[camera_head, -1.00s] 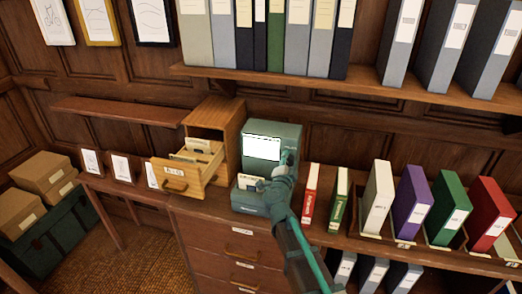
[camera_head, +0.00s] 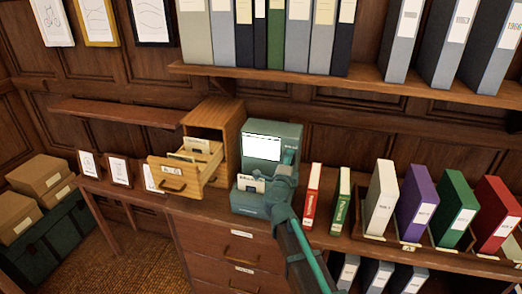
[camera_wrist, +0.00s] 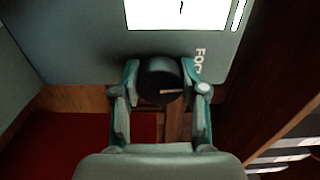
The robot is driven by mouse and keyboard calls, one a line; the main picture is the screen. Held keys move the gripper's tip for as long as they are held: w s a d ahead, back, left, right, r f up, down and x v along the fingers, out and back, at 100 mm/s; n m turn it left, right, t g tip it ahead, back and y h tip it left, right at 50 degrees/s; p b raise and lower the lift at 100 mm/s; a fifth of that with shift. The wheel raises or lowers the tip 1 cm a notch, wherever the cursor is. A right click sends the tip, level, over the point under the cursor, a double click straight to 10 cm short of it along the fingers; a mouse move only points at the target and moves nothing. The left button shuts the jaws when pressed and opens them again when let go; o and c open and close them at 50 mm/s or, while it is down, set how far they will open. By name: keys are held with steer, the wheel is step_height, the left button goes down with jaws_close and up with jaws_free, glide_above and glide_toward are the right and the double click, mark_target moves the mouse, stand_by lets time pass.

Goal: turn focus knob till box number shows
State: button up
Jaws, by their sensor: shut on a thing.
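The focus knob (camera_wrist: 161,80) is a dark round knob with a pale line on its face, in the wrist view. It sits on the front of a grey-green viewer (camera_head: 284,135), beside lettering that is partly cut off. My gripper (camera_wrist: 160,92) is shut on the knob, one finger on each side. In the head view my gripper (camera_head: 287,165) is at the viewer's right side and hides the knob. The viewer's white screen (camera_head: 262,148) shows no legible number there. In the wrist view the screen (camera_wrist: 180,12) shows only a small dark mark at its cropped part.
An open wooden card drawer (camera_head: 178,180) stands left of the viewer. A red book (camera_head: 311,196) and a green book (camera_head: 340,200) stand close on the right, then several binders. A shelf (camera_head: 300,83) of binders hangs above.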

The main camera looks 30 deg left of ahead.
steer(key=m+b, duration=0.2)
steer(key=shift+f+b, duration=0.3)
steer(key=shift+b, duration=0.05)
steer(key=shift+m+b, duration=0.45)
steer(key=shift+m, duration=0.45)
steer(key=shift+r+m, duration=0.3)
steer(key=shift+m, duration=0.4)
steer(key=o, duration=1.1)
steer(key=shift+o, duration=0.2)
